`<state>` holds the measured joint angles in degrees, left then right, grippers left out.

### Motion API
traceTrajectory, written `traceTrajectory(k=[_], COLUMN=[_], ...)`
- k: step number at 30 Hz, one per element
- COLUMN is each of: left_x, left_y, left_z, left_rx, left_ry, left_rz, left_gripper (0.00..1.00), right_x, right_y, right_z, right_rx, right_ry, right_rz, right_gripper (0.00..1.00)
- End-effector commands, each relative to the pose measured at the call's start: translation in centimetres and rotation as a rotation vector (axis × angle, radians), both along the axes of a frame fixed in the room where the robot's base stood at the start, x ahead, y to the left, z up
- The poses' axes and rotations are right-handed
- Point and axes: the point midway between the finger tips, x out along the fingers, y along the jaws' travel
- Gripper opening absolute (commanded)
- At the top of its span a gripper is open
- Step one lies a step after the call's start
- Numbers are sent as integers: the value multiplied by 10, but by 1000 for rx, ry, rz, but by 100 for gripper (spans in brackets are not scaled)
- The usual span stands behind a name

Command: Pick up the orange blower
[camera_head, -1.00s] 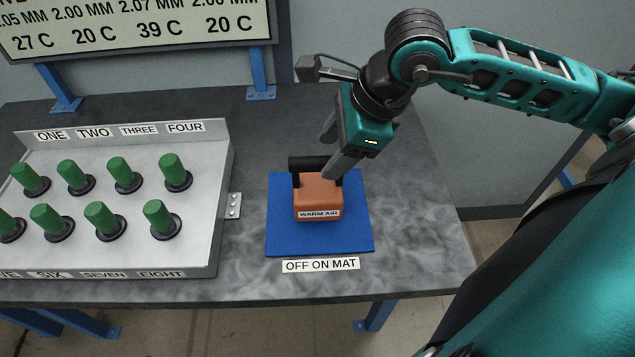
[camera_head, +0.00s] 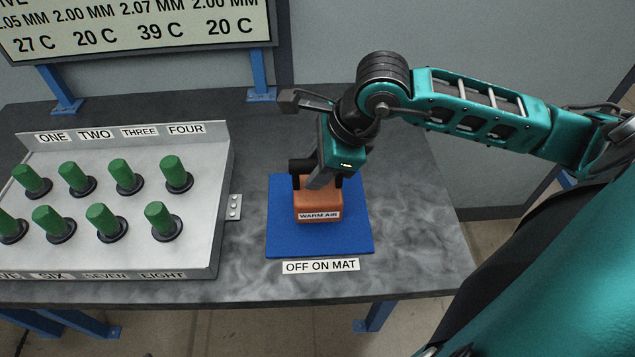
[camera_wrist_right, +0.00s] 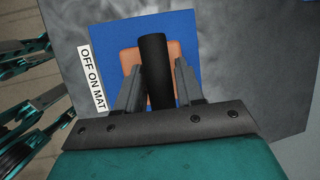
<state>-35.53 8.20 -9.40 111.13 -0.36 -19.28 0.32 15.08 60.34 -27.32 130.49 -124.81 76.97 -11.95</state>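The orange blower (camera_head: 317,206), labelled WARM AIR, sits on the blue mat (camera_head: 345,240) and has a black bar handle (camera_head: 298,166) on top. My right gripper (camera_head: 318,180) is down at the handle. In the right wrist view the black handle (camera_wrist_right: 155,60) lies between the two fingers of my right gripper (camera_wrist_right: 158,68), with a narrow gap visible on the right side. The fingers look open around the handle, not clamped. The orange body (camera_wrist_right: 129,60) shows below the handle there.
A grey panel (camera_head: 140,215) with several green-capped couplers stands left of the mat. A label OFF ON MAT (camera_head: 320,266) lies before the mat. A sign board (camera_head: 135,25) stands at the back left. The table (camera_head: 415,250) is clear right of the mat.

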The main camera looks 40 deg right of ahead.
Motion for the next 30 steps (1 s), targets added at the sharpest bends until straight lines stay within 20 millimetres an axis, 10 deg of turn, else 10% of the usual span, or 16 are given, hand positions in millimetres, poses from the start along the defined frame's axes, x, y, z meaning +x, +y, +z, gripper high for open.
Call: traceTrajectory(k=[11, 23, 30], left_x=[-1, -3, -3], left_y=[0, 1, 1], left_z=[0, 0, 4], left_rx=[0, 0, 1], left_ry=[2, 5, 5], left_rz=[0, 1, 1], left_gripper=[43, 43, 43], right_x=[1, 1, 2], right_y=[0, 0, 0], right_z=[1, 10, 51], right_rx=[0, 0, 0], right_ry=[-4, -6, -13], right_rz=[0, 1, 0], right_gripper=[1, 1, 1])
